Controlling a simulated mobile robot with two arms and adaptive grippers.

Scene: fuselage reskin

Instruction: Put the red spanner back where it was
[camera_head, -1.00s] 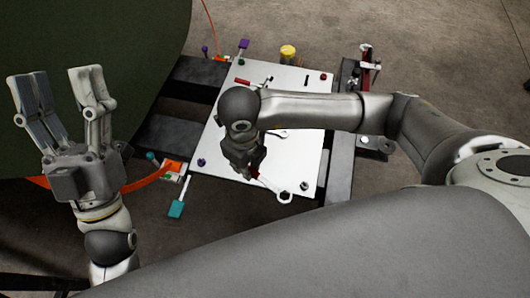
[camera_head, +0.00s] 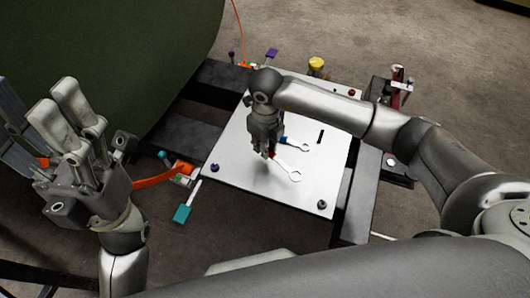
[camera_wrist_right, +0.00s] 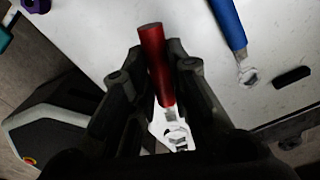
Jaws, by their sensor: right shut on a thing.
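The red spanner (camera_head: 282,166) has a red handle and a bright metal ring end. My right gripper (camera_head: 268,152) is shut on its red handle, over the white panel (camera_head: 235,165). In the right wrist view the red handle (camera_wrist_right: 153,60) lies between the two dark fingers (camera_wrist_right: 153,75), its metal head (camera_wrist_right: 175,132) towards the palm. I cannot tell whether the spanner touches the panel. A blue spanner (camera_head: 298,146) lies on the panel just beyond it; its blue handle (camera_wrist_right: 227,22) shows in the wrist view. My left gripper (camera_head: 65,115) is open and empty at far left.
A dark slot (camera_head: 320,136) lies right of the blue spanner. A purple knob (camera_head: 215,168) and a dark knob (camera_head: 322,204) stand at the panel's near corners. A teal-handled tool (camera_head: 182,213) projects at the near left. The large green curved body (camera_head: 110,60) fills the upper left.

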